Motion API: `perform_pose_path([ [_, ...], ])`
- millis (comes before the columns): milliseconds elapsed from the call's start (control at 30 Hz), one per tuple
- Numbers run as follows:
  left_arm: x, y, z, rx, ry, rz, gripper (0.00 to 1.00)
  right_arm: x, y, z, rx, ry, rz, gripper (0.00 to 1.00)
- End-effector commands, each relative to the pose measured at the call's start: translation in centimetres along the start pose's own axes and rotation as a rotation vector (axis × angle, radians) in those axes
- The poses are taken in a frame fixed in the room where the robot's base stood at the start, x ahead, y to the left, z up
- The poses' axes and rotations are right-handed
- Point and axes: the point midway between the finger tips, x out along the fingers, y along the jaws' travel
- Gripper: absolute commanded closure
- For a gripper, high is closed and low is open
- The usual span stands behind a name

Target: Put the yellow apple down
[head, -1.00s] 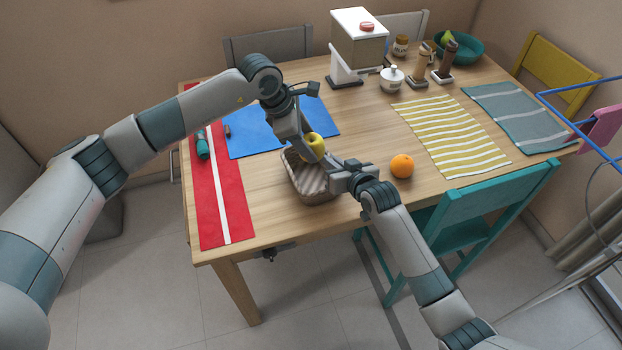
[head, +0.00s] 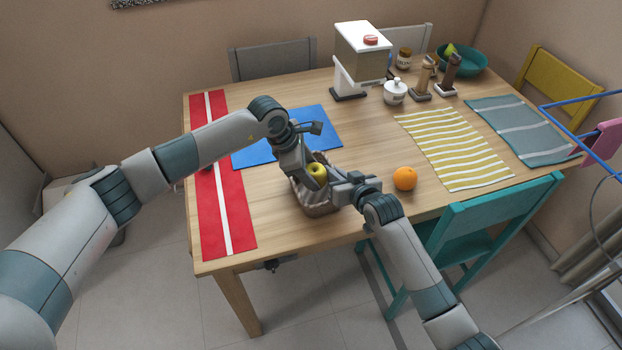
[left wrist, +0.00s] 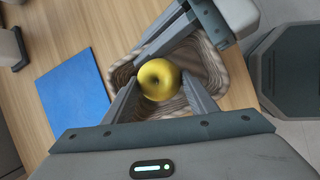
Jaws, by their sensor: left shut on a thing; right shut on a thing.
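The yellow apple (head: 316,171) is between the fingers of my left gripper (head: 312,177), which is shut on it. In the left wrist view the apple (left wrist: 158,79) sits between both fingers, with the woven basket (left wrist: 213,80) around and below it. The basket (head: 318,209) stands on the table, and the apple is at its opening; I cannot tell whether it touches the bottom. My right gripper (head: 338,190) is shut on the basket's right rim. Its fingertips are partly hidden.
An orange (head: 405,179) lies on the table right of the basket. A blue mat (head: 325,128) is behind it and a red striped runner (head: 228,205) is to its left. A teal chair (head: 480,225) stands at the front right. Bare wood (head: 370,130) lies behind the basket.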

Motion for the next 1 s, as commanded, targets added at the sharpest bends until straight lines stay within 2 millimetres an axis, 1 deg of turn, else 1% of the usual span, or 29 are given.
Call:
perform_pose_path([
  [100,1.3,-0.3,-0.5,-0.002,0.0,-0.002,0.73,0.0,0.0,0.0,0.0,-0.001,0.0,1.0],
  [233,2.6,-0.6,-1.0,0.0,-0.001,-0.002,0.73,0.0,0.0,0.0,0.0,-0.001,0.0,1.0],
  [333,2.9,-0.6,-1.2,0.0,-0.001,0.0,0.73,0.0,0.0,0.0,0.0,-0.001,0.0,1.0],
  [700,3.2,-0.6,-1.3,-0.001,0.0,-0.001,0.73,0.0,0.0,0.0,0.0,-0.001,0.0,1.0],
  [733,3.2,-0.6,-1.4,-0.001,0.0,-0.001,0.43,0.0,0.0,0.0,0.0,-0.001,0.0,1.0],
  [800,3.2,-0.6,-1.4,0.0,0.0,-0.001,0.29,0.0,0.0,0.0,0.0,-0.001,0.0,1.0],
  [1000,3.2,-0.6,-1.3,0.0,0.0,-0.001,0.29,0.0,0.0,0.0,0.0,-0.001,0.0,1.0],
])
